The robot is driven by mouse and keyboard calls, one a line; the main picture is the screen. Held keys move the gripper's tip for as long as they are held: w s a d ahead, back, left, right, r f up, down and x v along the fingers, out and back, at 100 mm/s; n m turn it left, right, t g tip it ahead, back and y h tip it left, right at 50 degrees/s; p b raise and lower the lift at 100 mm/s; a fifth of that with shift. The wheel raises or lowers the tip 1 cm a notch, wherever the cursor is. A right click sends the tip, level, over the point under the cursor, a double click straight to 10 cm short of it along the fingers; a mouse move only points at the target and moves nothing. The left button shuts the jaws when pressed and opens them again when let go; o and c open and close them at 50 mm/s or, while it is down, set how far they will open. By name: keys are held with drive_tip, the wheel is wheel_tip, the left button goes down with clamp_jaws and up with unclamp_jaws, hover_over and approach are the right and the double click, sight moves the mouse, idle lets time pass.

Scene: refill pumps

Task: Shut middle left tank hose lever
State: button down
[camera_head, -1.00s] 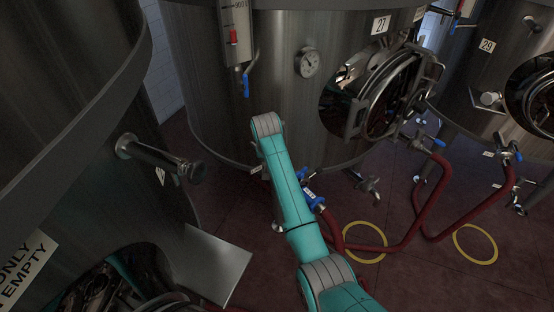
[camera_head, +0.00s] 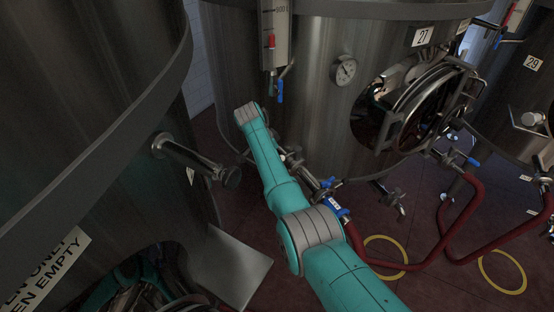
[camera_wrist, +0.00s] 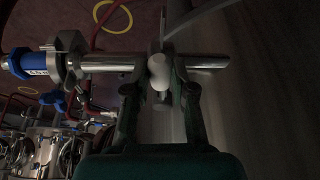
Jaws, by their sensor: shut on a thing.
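In the wrist view, my gripper (camera_wrist: 160,92) is shut on a pale, rounded lever end (camera_wrist: 160,70) at the pipe valve. The lever's full shape is hidden between the fingers. The metal outlet pipe (camera_wrist: 112,62) runs crosswise past the fingertips, with a blue hose coupling (camera_wrist: 32,63) at its left end. In the head view, the valve fittings (camera_head: 293,160) show just right of my arm, low on the tank marked 27 (camera_head: 300,105). The blue coupling (camera_head: 335,207) joins a red hose. My gripper is hidden behind my arm there.
A dark tank (camera_head: 80,120) stands close on the left, with a protruding pipe (camera_head: 195,160) and a metal shelf (camera_head: 232,265). The tank marked 29 (camera_head: 510,85) is at right. Red hoses (camera_head: 470,225) and yellow floor rings (camera_head: 502,272) lie right of my arm.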

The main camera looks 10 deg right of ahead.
drive_tip(key=shift+w+a+m, duration=0.25)
drive_tip(key=shift+w+m, duration=0.2)
drive_tip(key=shift+m, duration=0.05)
drive_tip(key=c, duration=1)
unclamp_jaws()
drive_tip(key=shift+w, duration=0.1)
drive_tip(key=shift+o, duration=0.2)
drive_tip(key=v, duration=1.2)
drive_tip(key=shift+w+a, duration=0.15)
